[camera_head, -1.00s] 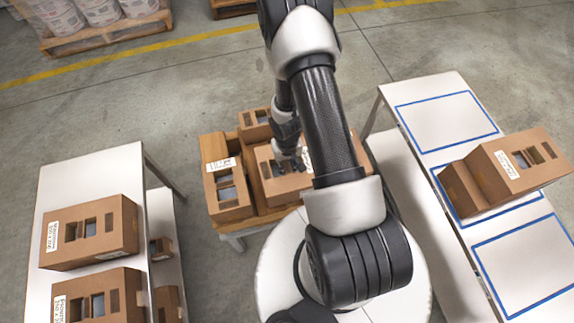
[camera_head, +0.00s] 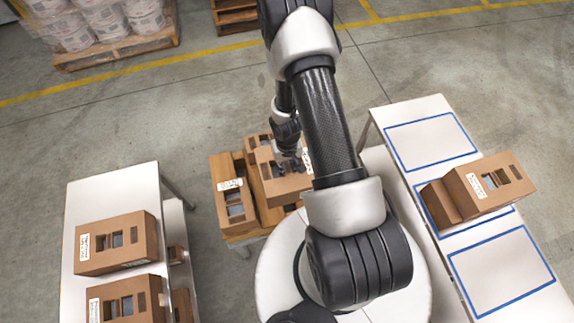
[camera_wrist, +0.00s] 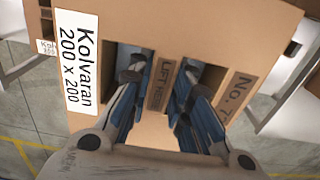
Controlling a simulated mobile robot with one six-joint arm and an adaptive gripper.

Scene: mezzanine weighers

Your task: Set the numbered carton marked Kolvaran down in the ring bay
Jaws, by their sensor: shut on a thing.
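The Kolvaran carton (camera_head: 285,186) is brown cardboard. In the wrist view this carton (camera_wrist: 210,22) shows a white label reading "Kolvaran 200 x 200" and a strip marked "LIFT HERE" between two openings. My gripper (camera_head: 297,164) is shut on it, its fingers (camera_wrist: 160,76) set in the two openings, one on each side of the strip. The carton appears held above the wooden pallet stand (camera_head: 256,236). On the right table are blue-outlined bays: the far bay (camera_head: 418,142) and near bay (camera_head: 502,273) are empty. I cannot tell which is the ring bay.
A labelled carton (camera_head: 490,183) covers most of the middle bay. Another carton (camera_head: 232,205) stands on the stand's left side. The left table (camera_head: 112,184) bears two labelled cartons (camera_head: 116,243). Open floor (camera_head: 210,115) lies beyond; a pallet of white tubs (camera_head: 120,50) stands far left.

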